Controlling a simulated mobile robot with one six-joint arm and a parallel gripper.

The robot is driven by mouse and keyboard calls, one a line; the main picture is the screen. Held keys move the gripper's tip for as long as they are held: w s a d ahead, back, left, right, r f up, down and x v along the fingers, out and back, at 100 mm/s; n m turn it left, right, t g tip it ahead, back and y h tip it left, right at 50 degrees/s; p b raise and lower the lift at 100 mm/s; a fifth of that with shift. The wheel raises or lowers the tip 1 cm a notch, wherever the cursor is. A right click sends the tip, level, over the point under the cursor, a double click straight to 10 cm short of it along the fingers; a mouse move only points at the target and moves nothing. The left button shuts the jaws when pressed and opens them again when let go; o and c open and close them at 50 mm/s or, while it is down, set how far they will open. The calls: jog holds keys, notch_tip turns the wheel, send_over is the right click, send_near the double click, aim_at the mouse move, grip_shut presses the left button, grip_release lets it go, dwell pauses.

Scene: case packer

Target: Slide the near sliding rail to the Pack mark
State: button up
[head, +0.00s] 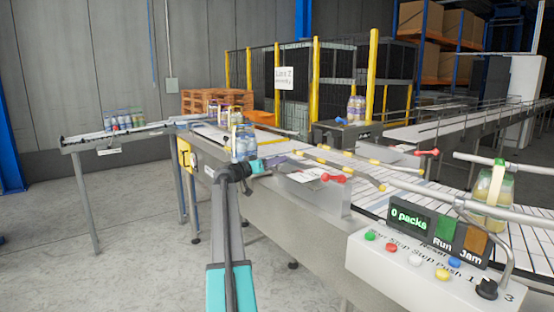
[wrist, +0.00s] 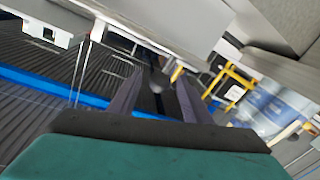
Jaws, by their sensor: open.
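The near sliding rail (head: 345,168) is a grey bar with yellow ends, lying over the conveyor at the middle of the head view. A red-ended handle (head: 333,179) stands beside it, above a grey side plate with a small label (head: 308,175). I cannot read the label or make out a Pack mark. My gripper (head: 290,158) is open beside the left end of this rail, left of the red handle. In the wrist view the two dark fingers (wrist: 155,92) are apart, with a small dark round thing between or beyond them. I cannot tell whether anything touches the fingers.
A control box (head: 430,262) with buttons and a display reading "0 packs" stands at the right front. A second rail (head: 350,154) with another red handle (head: 428,151) lies farther back. The floor at left is clear.

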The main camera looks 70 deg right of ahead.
jog(key=shift+x, duration=0.75)
grip_shut()
jog(key=shift+d, duration=0.1)
jog(key=shift+s+d+f+b, duration=0.1)
jog(key=shift+s+d+b, duration=0.25)
jog(key=shift+d+b, duration=0.3)
jog(key=shift+s+d+b, duration=0.5)
jog(key=shift+d+b, duration=0.1)
jog(key=shift+b, duration=0.15)
